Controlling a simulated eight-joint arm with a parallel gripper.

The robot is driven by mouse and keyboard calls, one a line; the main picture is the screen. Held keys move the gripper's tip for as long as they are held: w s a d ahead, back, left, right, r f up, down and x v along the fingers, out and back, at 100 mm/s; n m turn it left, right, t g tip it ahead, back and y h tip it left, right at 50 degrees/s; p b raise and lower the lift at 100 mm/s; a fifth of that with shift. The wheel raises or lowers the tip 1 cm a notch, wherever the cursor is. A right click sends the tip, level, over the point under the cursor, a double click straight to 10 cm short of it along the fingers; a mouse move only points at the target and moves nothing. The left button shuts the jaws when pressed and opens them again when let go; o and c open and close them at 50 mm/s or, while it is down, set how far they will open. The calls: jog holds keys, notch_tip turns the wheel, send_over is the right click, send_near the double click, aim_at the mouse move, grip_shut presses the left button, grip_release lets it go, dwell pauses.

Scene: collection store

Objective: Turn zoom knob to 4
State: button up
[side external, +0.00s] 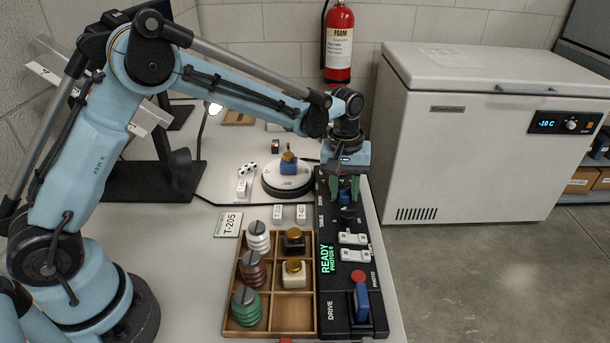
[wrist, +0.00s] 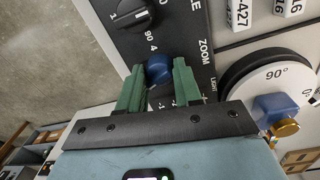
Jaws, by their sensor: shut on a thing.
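The blue zoom knob (wrist: 159,69) sits on the black control panel (wrist: 188,45), beside the printed word ZOOM. A printed 4 is just above it in the wrist view and a 1 below it. My gripper (wrist: 159,78) has its two green fingers on either side of the knob and is shut on it. In the side view my gripper (side external: 345,190) points down at the far part of the panel, with the blue knob (side external: 344,198) between the fingers. I cannot make out the knob's pointer.
A black knob (wrist: 137,12) is near the zoom knob. A white turntable (side external: 272,185) holds a blue gold-capped bottle (side external: 288,166). A wooden tray (side external: 290,313) with jars, white switches (side external: 354,239), a red button (side external: 358,276) and a blue lever (side external: 361,303) are nearer.

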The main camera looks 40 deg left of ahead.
aim_at(346, 191)
jog(key=m, duration=0.5)
jog(key=shift+m, duration=0.3)
jog(key=m, duration=0.5)
jog(key=shift+g, duration=0.3)
jog(key=m, duration=0.5)
jog(key=shift+a+m, duration=0.1)
jog(key=shift+m, duration=0.3)
jog(key=m, duration=0.5)
jog(key=shift+w+m, duration=0.1)
jog(key=shift+m, duration=0.2)
jog(key=o, duration=1)
jog(key=shift+o, duration=0.2)
jog(key=shift+r, duration=0.1)
notch_tip(346, 191, up, 12)
jog(key=shift+w, duration=0.35)
